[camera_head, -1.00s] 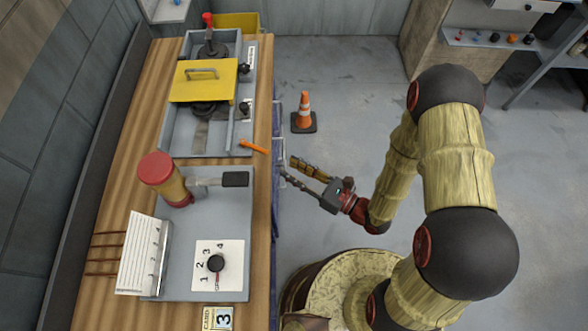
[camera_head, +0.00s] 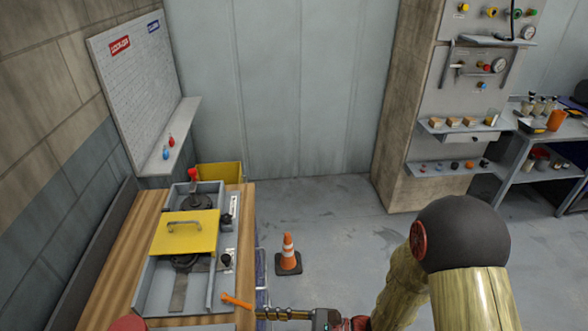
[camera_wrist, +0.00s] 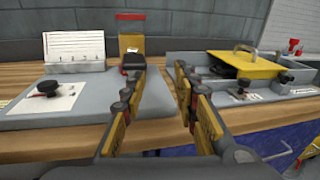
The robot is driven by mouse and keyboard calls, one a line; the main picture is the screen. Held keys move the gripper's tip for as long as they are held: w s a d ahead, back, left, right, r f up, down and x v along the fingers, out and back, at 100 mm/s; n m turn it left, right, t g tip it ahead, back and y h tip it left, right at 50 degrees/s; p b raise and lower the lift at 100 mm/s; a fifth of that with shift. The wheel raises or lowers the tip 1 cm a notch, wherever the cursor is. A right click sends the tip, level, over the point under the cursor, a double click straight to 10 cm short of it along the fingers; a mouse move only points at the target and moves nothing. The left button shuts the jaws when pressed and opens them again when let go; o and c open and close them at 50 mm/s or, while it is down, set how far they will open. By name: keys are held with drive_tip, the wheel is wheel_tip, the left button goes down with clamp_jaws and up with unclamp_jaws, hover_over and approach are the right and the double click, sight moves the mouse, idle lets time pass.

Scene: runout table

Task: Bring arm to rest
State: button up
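My gripper (camera_head: 268,314) shows at the bottom edge of the head view, at the right side of the wooden table (camera_head: 140,240), partly cut off by the frame. In the wrist view, its two fingers (camera_wrist: 160,92) stand apart with nothing between them. My arm reaches in from the lower right of the head view. I cannot tell whether the fingers touch anything, but a gap to the table items seems to show.
An orange cone (camera_head: 288,256) stands on the floor. Shelves and a side bench (camera_head: 515,160) are at the right. Open floor lies between.

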drive_tip(key=s+d+r+n+g+h, duration=0.5)
drive_tip(key=s+d+r+n+h, duration=0.3)
drive_tip(key=n, duration=0.4)
drive_tip(key=w+d+r+n+t+h, duration=0.1)
drive_tip(key=d+r+n+t+h, duration=0.2)
drive_tip(key=d, duration=0.6)
drive_tip(key=w+d+r+n+t+h, duration=0.1)
drive_tip(key=d+r+n+t+h, duration=0.2)
drive_tip(key=d+r+t+h, duration=0.3)
drive_tip(key=d+r, duration=0.1)
drive_tip(key=d, duration=0.1)
drive_tip(key=shift+w+d+h+b, duration=0.3)
drive_tip(key=shift+w+d+b, duration=0.05)
